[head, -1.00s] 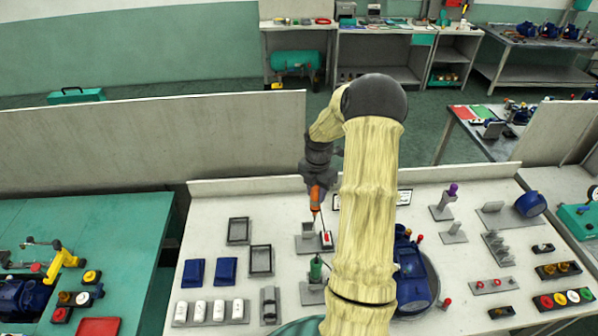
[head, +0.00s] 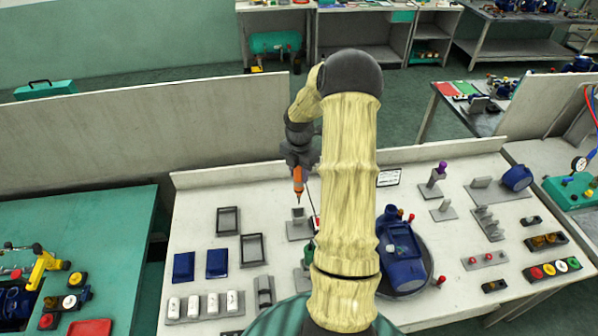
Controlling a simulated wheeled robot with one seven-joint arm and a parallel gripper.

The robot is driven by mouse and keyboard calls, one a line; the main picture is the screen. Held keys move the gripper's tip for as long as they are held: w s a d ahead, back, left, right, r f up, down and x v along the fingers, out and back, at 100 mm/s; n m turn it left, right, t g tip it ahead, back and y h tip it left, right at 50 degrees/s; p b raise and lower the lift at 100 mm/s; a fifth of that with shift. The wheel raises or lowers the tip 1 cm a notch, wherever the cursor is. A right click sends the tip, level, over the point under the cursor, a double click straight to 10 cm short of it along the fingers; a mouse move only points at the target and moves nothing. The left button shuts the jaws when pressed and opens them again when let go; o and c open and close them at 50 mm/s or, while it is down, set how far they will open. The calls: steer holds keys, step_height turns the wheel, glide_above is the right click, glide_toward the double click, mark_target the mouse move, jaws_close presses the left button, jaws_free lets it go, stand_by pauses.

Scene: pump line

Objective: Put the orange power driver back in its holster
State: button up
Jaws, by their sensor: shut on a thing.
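The orange power driver (head: 298,181) hangs upright in my gripper (head: 299,163), its thin bit pointing down. My gripper is shut on the driver's upper end. Below it on the white bench stands a grey holster (head: 299,226), a small block on a flat base. The bit's tip appears just above the holster, apart from it or at its top; I cannot tell which. My arm hides the area to the right of the holster.
A green-handled tool (head: 308,257) stands close in front of the holster, partly hidden by my arm. Empty dark frames (head: 228,221) lie to the left. A blue pump (head: 402,258) sits right of my arm. A low panel (head: 130,122) runs behind the bench.

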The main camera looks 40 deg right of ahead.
steer(key=shift+f+b, duration=1.15)
steer(key=shift+f, duration=0.45)
